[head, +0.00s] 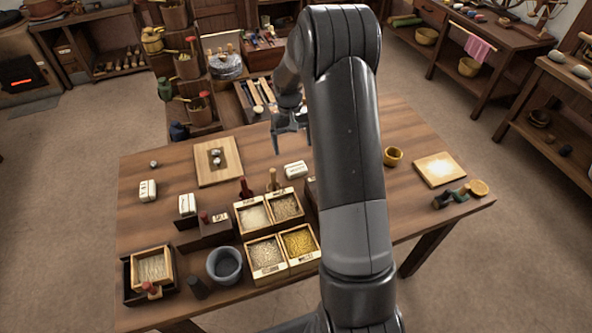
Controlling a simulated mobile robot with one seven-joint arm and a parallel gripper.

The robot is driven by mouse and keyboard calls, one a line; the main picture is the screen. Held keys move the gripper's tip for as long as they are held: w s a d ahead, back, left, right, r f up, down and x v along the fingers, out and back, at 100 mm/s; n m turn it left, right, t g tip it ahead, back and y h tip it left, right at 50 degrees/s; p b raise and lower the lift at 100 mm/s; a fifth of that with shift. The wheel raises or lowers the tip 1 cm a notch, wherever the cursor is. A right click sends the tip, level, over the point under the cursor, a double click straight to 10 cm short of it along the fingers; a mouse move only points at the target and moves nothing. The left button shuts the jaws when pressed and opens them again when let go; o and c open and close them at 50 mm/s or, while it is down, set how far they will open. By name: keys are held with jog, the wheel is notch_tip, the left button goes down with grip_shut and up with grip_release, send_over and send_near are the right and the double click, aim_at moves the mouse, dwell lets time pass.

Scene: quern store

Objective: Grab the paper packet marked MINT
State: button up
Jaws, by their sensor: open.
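Three small white paper packets show on the wooden table (400,125). One packet (148,190) is at the left. Another packet (187,205) stands beside a dark box. The third packet (295,170) lies near the middle, close to my arm. Each bears dark marks too small to read, so I cannot tell which is MINT. My gripper (290,139) is open and empty, above the far part of the table, further back than the third packet. My arm hides part of the table's middle.
A wooden board (218,162) with small metallic items lies behind the packets. Several open boxes of grain (267,254) and a grey bowl (225,265) fill the near side. The table's far left is mostly clear.

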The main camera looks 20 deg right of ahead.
aim_at(296, 167)
jog(key=f, duration=0.3)
jog(key=shift+s+f, duration=0.2)
jog(key=shift+s, duration=0.15)
jog(key=shift+s+d+f, duration=0.1)
jog(key=shift+s+f, duration=0.15)
jog(key=shift+f, duration=0.6)
jog(key=shift+s+f, duration=0.3)
jog(key=shift+f, duration=0.6)
jog(key=shift+s+d+f, duration=0.1)
jog(key=shift+s+f, duration=0.15)
jog(key=shift+f, duration=0.6)
jog(key=shift+c, duration=0.2)
jog(key=c, duration=1)
